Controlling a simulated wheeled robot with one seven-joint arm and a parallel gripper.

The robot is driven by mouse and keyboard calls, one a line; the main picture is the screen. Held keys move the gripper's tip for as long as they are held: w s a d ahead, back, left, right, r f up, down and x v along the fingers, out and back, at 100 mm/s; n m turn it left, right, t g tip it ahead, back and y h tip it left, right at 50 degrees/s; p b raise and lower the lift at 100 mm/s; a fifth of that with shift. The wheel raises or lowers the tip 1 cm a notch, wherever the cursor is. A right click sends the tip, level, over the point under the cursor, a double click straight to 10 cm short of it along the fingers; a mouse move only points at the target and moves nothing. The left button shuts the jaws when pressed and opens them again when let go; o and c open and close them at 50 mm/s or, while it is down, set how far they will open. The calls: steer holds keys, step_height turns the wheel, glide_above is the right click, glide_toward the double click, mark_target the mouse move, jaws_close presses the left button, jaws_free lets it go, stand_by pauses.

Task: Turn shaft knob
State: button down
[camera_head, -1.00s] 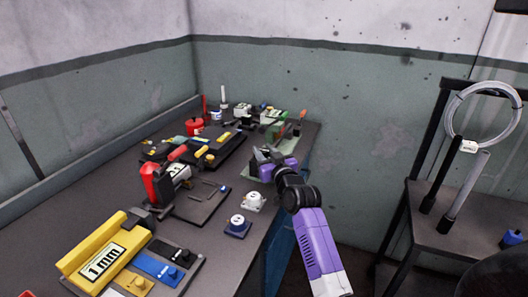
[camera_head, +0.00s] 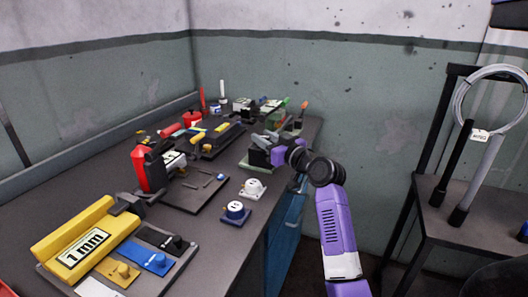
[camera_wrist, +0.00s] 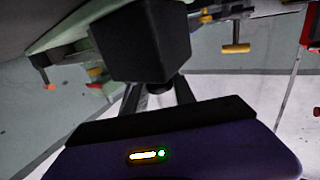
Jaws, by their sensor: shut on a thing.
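My gripper (camera_head: 268,151), with a purple body, is at the grey device on a green base (camera_head: 252,165) near the right edge of the bench. In the wrist view its two dark fingers (camera_wrist: 158,97) close in from both sides on a small dark knob (camera_wrist: 160,85). The knob sits right below a dark square block (camera_wrist: 140,40) that fills the upper middle of that view. The gripper is shut on this knob. The fingertips are partly hidden by the block, and in the head view my gripper and the device hide the knob.
A rack with a cable coil (camera_head: 487,105) stands at right.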

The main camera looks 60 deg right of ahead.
steer(key=n+y+b, duration=0.1)
steer(key=y+b, duration=0.1)
steer(key=b, duration=0.1)
steer(key=n+t+y+b, duration=0.1)
steer(key=shift+f+n+y+b, duration=0.25)
steer(key=shift+n+y+b, duration=0.05)
steer(key=shift+y, duration=0.1)
steer(key=n+y+b, duration=0.1)
steer(key=y, duration=0.1)
steer(key=n+y+b, duration=0.2)
steer(key=shift+r+t+y+b, duration=0.2)
steer(key=shift+t+y+b, duration=0.1)
steer(key=shift+y, duration=0.1)
steer(key=c, duration=1)
jaws_free()
steer(key=shift+c, duration=0.2)
steer(key=s, duration=0.7)
steer(key=shift+s+d+p, duration=0.25)
steer(key=shift+s+p, duration=0.1)
steer(key=shift+s, duration=0.05)
